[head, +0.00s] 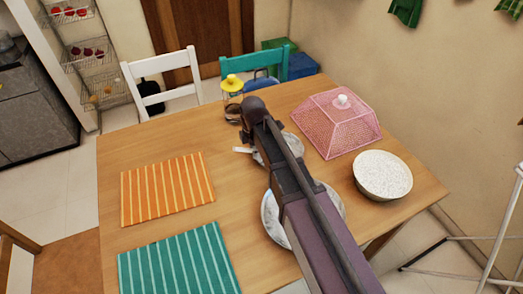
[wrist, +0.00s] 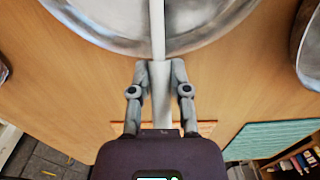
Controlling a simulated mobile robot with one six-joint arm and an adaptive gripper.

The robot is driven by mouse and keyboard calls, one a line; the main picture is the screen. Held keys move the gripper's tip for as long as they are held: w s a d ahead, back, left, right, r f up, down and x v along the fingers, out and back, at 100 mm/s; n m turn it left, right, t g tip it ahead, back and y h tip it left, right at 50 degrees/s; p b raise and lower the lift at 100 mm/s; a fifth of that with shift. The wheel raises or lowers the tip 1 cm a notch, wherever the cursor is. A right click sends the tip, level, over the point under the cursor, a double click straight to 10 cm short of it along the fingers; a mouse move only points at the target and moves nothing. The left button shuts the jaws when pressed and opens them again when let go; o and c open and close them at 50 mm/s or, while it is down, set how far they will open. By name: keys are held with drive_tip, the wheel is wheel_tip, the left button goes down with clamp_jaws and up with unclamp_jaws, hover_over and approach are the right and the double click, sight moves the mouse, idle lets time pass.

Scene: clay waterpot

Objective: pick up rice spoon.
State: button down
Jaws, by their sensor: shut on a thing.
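The rice spoon (wrist: 160,85) shows in the wrist view as a pale, straight handle running up the middle of the picture. My gripper (wrist: 160,66) is shut on this handle, one grey finger on each side. The handle's upper part passes over a metal plate (wrist: 90,22) and leaves the frame, so its far end is out of view. In the head view, a short pale strip (head: 242,150), apparently the handle end, shows left of the plate, and my arm hides most of that spot.
On the wooden table (head: 240,185) lie an orange striped mat (head: 167,189) and a green striped mat (head: 177,264). A pink mesh cover (head: 337,125) and a speckled bowl (head: 382,176) stand right of my arm. A yellow-topped jar (head: 232,86) stands at the back edge.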

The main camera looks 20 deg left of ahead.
drive_tip(key=shift+r, duration=0.1)
wheel_tip(320, 180, up, 3)
drive_tip(key=p, duration=0.3)
drive_tip(key=shift+r, duration=0.2)
drive_tip(key=s+d, duration=0.3)
drive_tip(key=s, duration=0.1)
drive_tip(key=s+d+r+p, duration=0.1)
drive_tip(key=s+d, duration=0.2)
drive_tip(key=s, duration=0.1)
drive_tip(key=s+d+p, duration=0.1)
drive_tip(key=s+d, duration=0.2)
drive_tip(key=s, duration=0.1)
drive_tip(key=shift+s+d+r, duration=0.15)
drive_tip(key=shift+s+d, duration=0.2)
drive_tip(key=shift+s, duration=0.05)
idle(0.7)
